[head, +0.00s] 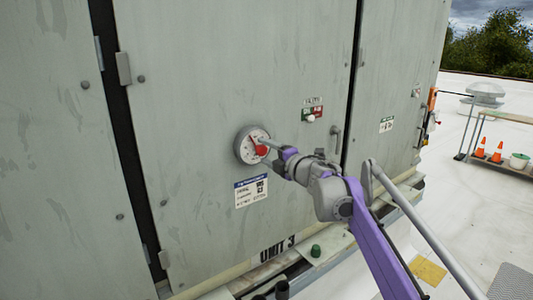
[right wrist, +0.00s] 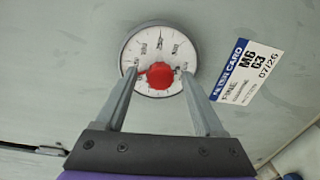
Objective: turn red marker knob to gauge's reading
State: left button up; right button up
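A round white-faced gauge (head: 243,146) is mounted on the grey cabinet door, with a red marker knob (head: 262,150) at its centre. In the right wrist view the dial (right wrist: 150,45) shows tick marks and small printing; the numbers and needle are too small to read surely. The red knob (right wrist: 160,76) lies between the fingertips of my right gripper (right wrist: 159,72), with a visible gap on each side. The right gripper is open and reaches the gauge from the right in the head view (head: 270,145). My left gripper is not in view.
A blue-and-white service card (head: 251,190) is below the gauge. A red-and-green switch plate (head: 312,113) and a door handle (head: 336,140) are to the right. Orange cones (head: 497,152) and a white bucket (head: 519,161) stand on a bench at far right.

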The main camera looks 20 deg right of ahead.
jog(key=b+v, duration=0.1)
jog(key=v, duration=0.9)
jog(key=shift+s+d, duration=0.15)
jog(key=shift+s, duration=0.25)
jog(key=shift+r, duration=0.1)
jog(key=s+d+f+m+g+h, duration=0.2)
jog(key=s+f+m+g+h, duration=0.2)
jog(key=s+f+m+h, duration=1)
jog(key=s+a+f+m+g+y, duration=0.3)
jog(key=s+a+f+m+y, duration=0.1)
jog(key=s+f, duration=0.6)
jog(key=s+a+f+m+g+y, duration=0.4)
jog(key=s+f, duration=0.7)
jog(key=f, duration=0.3)
jog(key=shift+a+m, duration=0.6)
jog(key=shift+m, duration=0.1)
